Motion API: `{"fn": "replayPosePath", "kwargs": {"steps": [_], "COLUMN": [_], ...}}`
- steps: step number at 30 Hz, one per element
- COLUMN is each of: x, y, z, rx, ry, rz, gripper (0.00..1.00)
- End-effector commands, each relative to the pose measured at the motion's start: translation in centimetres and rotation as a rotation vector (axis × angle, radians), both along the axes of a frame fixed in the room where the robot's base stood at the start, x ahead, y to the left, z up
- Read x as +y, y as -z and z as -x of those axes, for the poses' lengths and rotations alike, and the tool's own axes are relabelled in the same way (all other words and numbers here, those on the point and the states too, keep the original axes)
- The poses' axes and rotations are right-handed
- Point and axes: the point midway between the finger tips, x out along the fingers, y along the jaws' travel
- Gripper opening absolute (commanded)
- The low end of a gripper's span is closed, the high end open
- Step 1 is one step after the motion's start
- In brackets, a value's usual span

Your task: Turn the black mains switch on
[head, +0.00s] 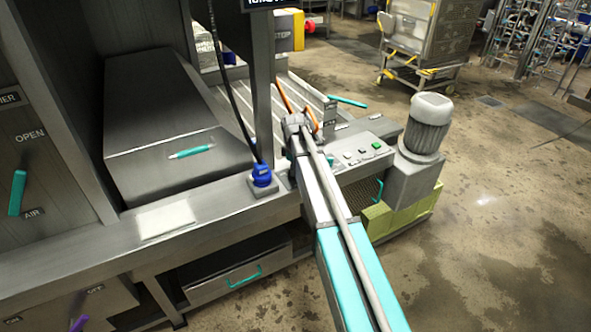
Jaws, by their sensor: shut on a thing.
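My arm reaches from the bottom edge up to the middle of the head view. My gripper (300,108), with orange parts on either side, is at the left end of a grey control panel (345,162), beside a dark upright post. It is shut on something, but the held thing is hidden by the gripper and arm. I cannot make out the black mains switch. The panel face right of the gripper shows a green button (376,145) and several small pale buttons.
A blue plug (262,176) with a black cable stands left of my arm. The steel post (263,85) rises close to the gripper. A motor (427,124) stands right of the panel. A teal-handled drawer (238,279) sits below. Open floor lies right.

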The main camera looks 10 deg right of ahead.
Motion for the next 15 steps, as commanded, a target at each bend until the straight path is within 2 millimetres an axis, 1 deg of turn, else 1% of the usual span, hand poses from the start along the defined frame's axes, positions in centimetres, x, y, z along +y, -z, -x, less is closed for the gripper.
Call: {"fn": "replayPosePath", "kwargs": {"steps": [1, 8, 15], "x": [-0.14, -0.09, -0.04], "y": [-0.05, -0.06, -0.07], "z": [-0.52, -0.59, -0.64], "rx": [-0.01, -0.01, -0.01], "ry": [0.02, 0.155, 0.363], "rz": [0.003, 0.003, 0.002], "gripper": [0.0, 0.0, 0.0]}}
